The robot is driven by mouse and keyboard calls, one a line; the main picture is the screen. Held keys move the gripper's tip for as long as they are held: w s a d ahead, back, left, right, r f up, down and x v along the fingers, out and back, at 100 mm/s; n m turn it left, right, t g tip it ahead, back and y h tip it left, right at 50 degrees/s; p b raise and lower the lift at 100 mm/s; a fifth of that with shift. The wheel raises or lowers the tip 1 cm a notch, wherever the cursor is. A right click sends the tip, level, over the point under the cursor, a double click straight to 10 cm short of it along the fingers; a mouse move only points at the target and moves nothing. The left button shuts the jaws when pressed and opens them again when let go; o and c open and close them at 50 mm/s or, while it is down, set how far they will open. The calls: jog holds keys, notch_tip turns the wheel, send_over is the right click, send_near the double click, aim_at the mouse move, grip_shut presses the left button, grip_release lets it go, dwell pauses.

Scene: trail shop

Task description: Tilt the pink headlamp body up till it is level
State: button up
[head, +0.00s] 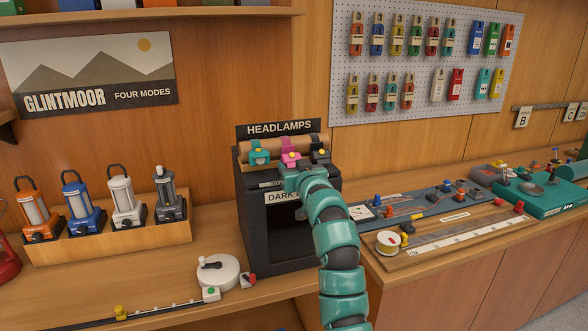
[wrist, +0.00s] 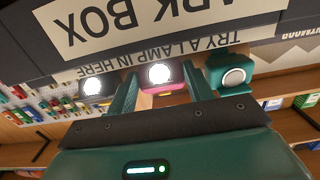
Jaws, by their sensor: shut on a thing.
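The pink headlamp (head: 290,157) sits in the middle of a row of headlamps on a brown roll on top of the black dark box (head: 253,222). My gripper (head: 293,172) reaches it from the front. In the wrist view the pink headlamp (wrist: 162,87) is between the fingers of my gripper (wrist: 161,92), which are shut on its body. Its lamp face glows white toward the wrist camera. Its exact tilt is hard to tell, and my gripper hides its lower part in the head view.
A teal headlamp (head: 259,157) sits close on the left and a black headlamp with yellow (head: 320,154) close on the right. In the wrist view the black one (wrist: 93,88) is lit and the teal one (wrist: 231,73) looks unlit. Lanterns (head: 122,199) stand left of the box.

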aim_at(292, 154)
jog(key=shift+w+r+g+h+b, duration=0.1)
jog(key=shift+r+g+h+b, duration=0.45)
jog(key=shift+g, duration=0.6)
jog(key=shift+r+g+h+b, duration=0.25)
jog(key=shift+r+g+b, duration=0.5)
jog(key=shift+g, duration=0.4)
jog(key=shift+w+a+r+g+h+p, duration=0.15)
jog(key=shift+r+g+h+p, duration=0.1)
jog(key=shift+g, duration=0.4)
jog(key=shift+w+d+r+g+h+p, duration=0.15)
jog(key=shift+r+g, duration=0.1)
jog(key=shift+g, duration=0.4)
jog(key=shift+a+r+g, duration=0.1)
jog(key=shift+g, duration=0.4)
jog(key=o, duration=0.7)
jog(key=shift+w, duration=0.1)
jog(key=shift+c, duration=0.2)
jog(key=v, duration=1.7)
jog(key=shift+a+r+p, duration=0.1)
jog(key=shift+r+p, duration=0.05)
jog(key=shift+p, duration=0.15)
